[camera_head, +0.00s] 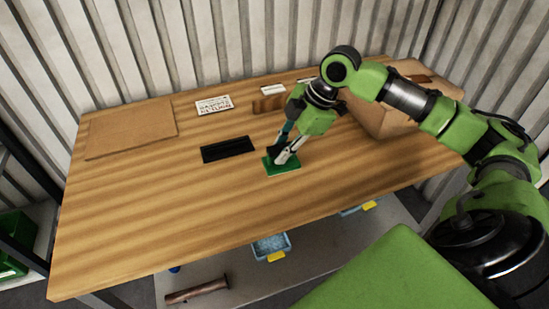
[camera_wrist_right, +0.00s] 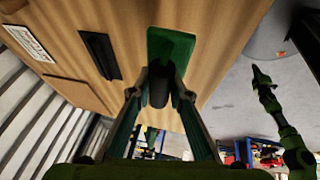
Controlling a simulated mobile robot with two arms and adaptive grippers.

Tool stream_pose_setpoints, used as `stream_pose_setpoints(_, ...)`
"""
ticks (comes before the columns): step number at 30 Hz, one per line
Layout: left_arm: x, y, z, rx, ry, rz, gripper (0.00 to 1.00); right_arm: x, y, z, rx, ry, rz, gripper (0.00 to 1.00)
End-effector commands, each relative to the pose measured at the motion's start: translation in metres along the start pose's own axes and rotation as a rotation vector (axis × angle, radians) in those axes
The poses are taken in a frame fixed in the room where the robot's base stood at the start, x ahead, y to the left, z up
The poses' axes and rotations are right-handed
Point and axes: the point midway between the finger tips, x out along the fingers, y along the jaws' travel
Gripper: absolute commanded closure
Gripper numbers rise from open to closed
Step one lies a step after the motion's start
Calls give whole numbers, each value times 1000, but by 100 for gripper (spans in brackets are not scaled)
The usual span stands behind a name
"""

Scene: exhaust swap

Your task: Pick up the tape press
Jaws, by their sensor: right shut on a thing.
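The tape press shows in the right wrist view as a dark, rounded handle (camera_wrist_right: 158,88) between my fingertips. It stands at the near end of a green plate (camera_wrist_right: 170,48); I cannot tell whether the two are one piece. In the head view the green plate (camera_head: 283,168) lies on the wooden table, and the gripper mostly hides the handle. My right gripper (camera_head: 280,157) points down over the plate, shut on the tape press. My left arm (camera_wrist_right: 272,105) shows in the right wrist view, away from the table; its finger state is too small to make out.
A black flat tray (camera_head: 228,149) lies left of the green plate on the table (camera_head: 150,220). A white printed sign (camera_head: 214,105), a brown board (camera_head: 130,128) and a cardboard box (camera_head: 380,115) are farther back. The table's front left is clear. Blue bins (camera_head: 270,246) sit below.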

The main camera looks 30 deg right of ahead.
Motion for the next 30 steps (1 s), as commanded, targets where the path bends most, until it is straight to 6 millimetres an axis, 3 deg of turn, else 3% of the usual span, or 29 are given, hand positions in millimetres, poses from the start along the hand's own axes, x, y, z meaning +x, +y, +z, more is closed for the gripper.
stream_pose_setpoints(2, 6, 0, 0, 0, 1, 0, 100, -25, -13, -2, -5, -7, 5, 100)
stream_pose_setpoints(9, 24, 0, 1, 0, 2, 0, 100, -52, -53, 0, -1, -11, 0, 100)
stream_pose_setpoints(21, 41, 0, 2, 0, 2, 0, 100, -79, -83, -3, -2, -5, 1, 100)
stream_pose_setpoints(30, 44, 0, 3, -1, 2, 0, 100, -85, -90, -4, 1, 0, 0, 100)
